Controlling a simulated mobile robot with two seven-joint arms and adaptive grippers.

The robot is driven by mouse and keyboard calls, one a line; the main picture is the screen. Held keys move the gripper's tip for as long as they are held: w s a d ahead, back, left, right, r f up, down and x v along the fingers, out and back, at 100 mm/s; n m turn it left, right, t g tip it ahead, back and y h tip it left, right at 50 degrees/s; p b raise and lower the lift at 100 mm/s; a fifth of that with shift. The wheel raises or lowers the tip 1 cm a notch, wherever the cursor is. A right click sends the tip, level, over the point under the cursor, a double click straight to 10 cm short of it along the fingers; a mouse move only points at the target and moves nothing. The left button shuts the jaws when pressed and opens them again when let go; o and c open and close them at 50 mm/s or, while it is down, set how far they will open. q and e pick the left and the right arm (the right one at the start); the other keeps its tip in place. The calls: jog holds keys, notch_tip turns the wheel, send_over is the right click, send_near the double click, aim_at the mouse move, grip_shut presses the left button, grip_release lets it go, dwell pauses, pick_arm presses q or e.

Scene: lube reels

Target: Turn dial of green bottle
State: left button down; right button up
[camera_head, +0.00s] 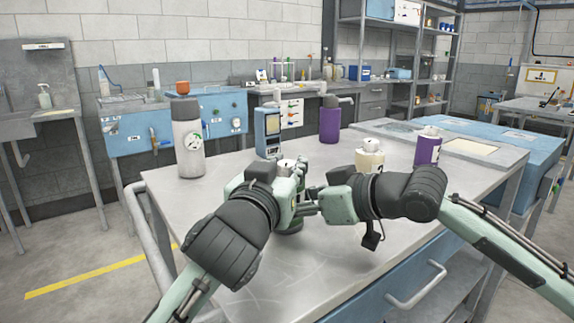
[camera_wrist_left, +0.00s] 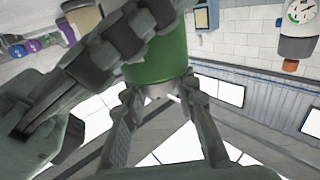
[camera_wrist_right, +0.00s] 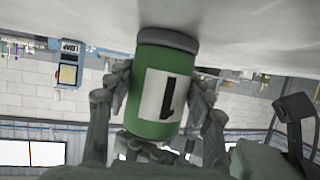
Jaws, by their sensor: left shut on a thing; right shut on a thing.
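The green bottle (camera_wrist_right: 155,95) has a white label marked 1 and stands on the metal table. In the right wrist view it appears upside down, with a grey dial-like top (camera_wrist_right: 150,150) at the lower end. My right gripper (camera_wrist_right: 158,98) has a finger on each side of its green body. In the left wrist view the bottle (camera_wrist_left: 158,60) shows again, and my left gripper (camera_wrist_left: 160,88) has its fingertips at the bottle's top end. In the head view both my left gripper (camera_head: 296,200) and right gripper (camera_head: 312,200) meet around the bottle and hide most of it.
A white bottle with a gauge (camera_head: 188,140), a blue device with a screen (camera_head: 268,132) and a purple bottle (camera_head: 330,122) stand behind. A cream bottle (camera_head: 369,160) and a purple-and-white bottle (camera_head: 428,148) stand to the right.

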aim_at(282, 170)
pick_arm(q)
jog(key=shift+w+a+f, duration=0.1)
jog(key=shift+a+f, duration=0.05)
pick_arm(e)
jog(key=shift+f, duration=0.1)
pick_arm(q)
jog(key=c, duration=1.2)
grip_release()
jog(key=shift+o, duration=0.2)
jog(key=v, duration=0.7)
jog(key=shift+s, duration=0.3)
pick_arm(e)
jog(key=o, duration=1.5)
jog(key=shift+c, duration=0.2)
jog(key=shift+d, duration=0.1)
